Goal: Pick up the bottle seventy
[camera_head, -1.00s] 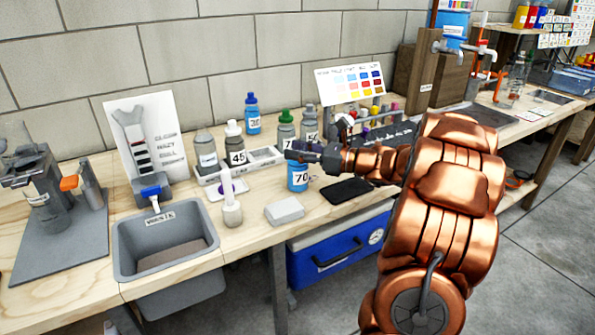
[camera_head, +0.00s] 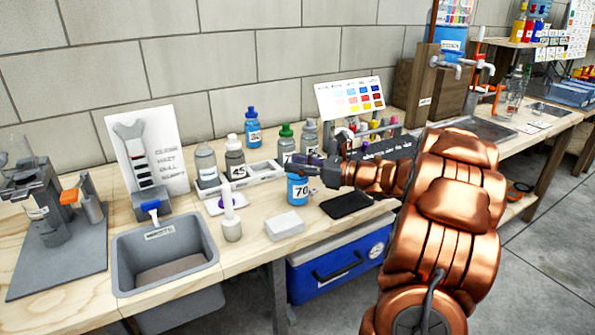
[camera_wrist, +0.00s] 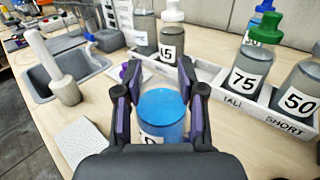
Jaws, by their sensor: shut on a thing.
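The bottle seventy (camera_head: 298,191) is a clear bottle of blue liquid with a white label reading 70. It stands upright on the wooden bench, in front of the bottle rack. My gripper (camera_head: 304,161) is at its upper part, reaching in from the right. In the wrist view, the two dark fingers of my gripper (camera_wrist: 160,80) are on either side of the bottle (camera_wrist: 163,107) and shut on it. Its blue liquid shows from above, and its label is mostly hidden behind my gripper. I see no gap between its base and the bench.
A white block (camera_head: 284,225) and a black slab (camera_head: 347,204) lie in front. A sink (camera_head: 165,250) is at left. A blue cooler (camera_head: 336,265) stands under the bench.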

